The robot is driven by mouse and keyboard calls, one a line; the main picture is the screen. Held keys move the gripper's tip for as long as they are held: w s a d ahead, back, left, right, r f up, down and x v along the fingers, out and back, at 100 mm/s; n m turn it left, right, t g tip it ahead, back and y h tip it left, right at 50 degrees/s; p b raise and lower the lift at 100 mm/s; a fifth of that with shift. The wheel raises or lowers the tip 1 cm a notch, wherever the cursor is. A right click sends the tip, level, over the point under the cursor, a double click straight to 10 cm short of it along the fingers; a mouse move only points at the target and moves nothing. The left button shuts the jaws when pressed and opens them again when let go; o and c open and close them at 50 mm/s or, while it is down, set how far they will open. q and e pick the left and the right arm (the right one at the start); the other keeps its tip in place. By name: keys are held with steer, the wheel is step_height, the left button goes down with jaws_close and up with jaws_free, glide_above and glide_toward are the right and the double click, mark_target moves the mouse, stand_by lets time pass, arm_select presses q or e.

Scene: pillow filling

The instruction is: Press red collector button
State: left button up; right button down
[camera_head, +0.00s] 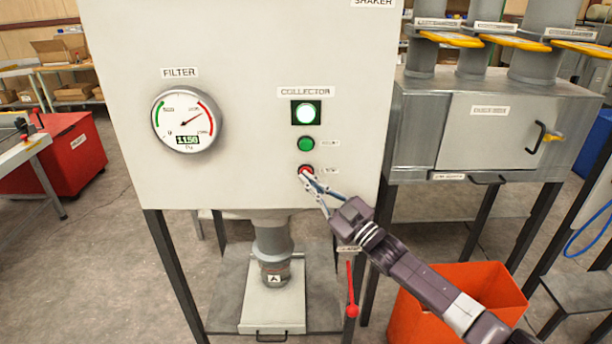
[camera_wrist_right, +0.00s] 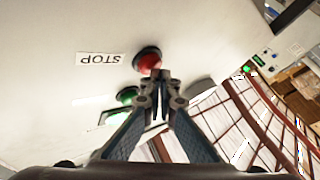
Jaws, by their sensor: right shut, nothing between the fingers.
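The red collector button (camera_head: 306,170) is the lowest control under the COLLECTOR label on the front of a white cabinet. In the right wrist view the red button (camera_wrist_right: 147,59) sits beside an upside-down STOP label. My right gripper (camera_head: 304,173) is shut and empty, with its fingertips at the button. In the right wrist view the gripper tips (camera_wrist_right: 160,76) overlap the button's lower edge; I cannot tell whether they press it. My left gripper is not in view.
A green button (camera_head: 306,144) and a lit green lamp (camera_head: 306,113) are above the red one. A round filter gauge (camera_head: 187,120) is to the left. A red-handled lever (camera_head: 352,308) hangs below the cabinet, near an orange bin (camera_head: 485,279).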

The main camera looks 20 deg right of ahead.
steer(key=shift+w+d+b, duration=0.1)
steer(key=shift+w+b, duration=0.2)
stand_by(0.6)
steer(key=shift+s+a+p, duration=0.25)
steer(key=shift+s+p, duration=0.5)
steer(key=shift+s, duration=0.15)
steer(key=s+p, duration=0.1)
steer(key=s, duration=0.1)
steer(key=s+a+p, duration=0.1)
steer(key=s+p, duration=0.1)
steer(key=shift+s+a, duration=0.2)
steer(key=shift+s, duration=0.2)
